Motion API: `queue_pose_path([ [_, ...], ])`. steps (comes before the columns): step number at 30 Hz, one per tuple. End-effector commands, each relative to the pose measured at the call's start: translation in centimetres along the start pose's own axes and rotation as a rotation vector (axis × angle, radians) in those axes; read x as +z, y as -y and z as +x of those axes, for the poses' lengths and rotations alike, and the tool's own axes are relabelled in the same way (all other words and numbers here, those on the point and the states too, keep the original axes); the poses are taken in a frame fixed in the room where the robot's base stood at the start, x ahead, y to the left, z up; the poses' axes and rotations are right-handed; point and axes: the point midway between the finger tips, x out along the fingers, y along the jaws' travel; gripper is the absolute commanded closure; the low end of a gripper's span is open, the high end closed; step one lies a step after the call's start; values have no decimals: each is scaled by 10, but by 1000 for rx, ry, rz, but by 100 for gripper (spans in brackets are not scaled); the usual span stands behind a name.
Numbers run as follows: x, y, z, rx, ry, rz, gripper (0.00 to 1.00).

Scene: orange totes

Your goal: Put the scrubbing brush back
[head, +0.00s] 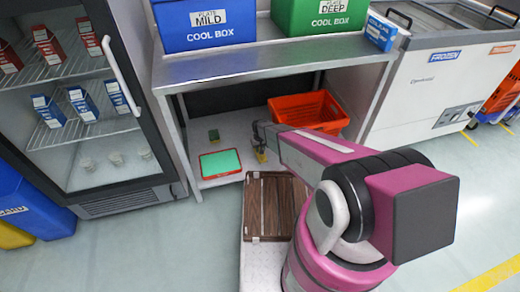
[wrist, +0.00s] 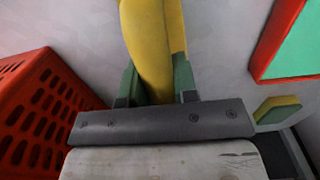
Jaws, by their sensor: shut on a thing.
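My gripper (head: 260,148) is low over the under-table shelf, between the orange tote and the red tray. In the wrist view my gripper (wrist: 157,88) is shut on a long, curved yellow thing, the scrubbing brush (wrist: 146,30) by its look. Its yellow also shows in the head view (head: 261,157), at the fingertips. I see no bristles, and cannot tell whether it touches the shelf. The orange tote (head: 335,124) stands to the right on the shelf, and at the left in the wrist view (wrist: 40,115).
A red tray with a green inside (head: 220,162) lies left on the shelf (head: 232,120). A green-and-yellow block (head: 213,135) lies behind it. Steel table legs and the top (head: 270,68) bound the space. A brown slatted board (head: 268,200) is in front. A glass-door fridge (head: 85,110) stands left.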

Motion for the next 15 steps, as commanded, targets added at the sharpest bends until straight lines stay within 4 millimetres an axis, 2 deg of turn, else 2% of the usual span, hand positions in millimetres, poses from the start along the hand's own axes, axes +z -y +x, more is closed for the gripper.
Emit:
queue_pose_path([
  [5, 0, 0, 3, 0, 0, 0, 92],
  [6, 0, 0, 3, 0, 0, 0, 63],
  [8, 0, 0, 3, 0, 0, 0, 47],
  [15, 0, 0, 3, 0, 0, 0, 47],
])
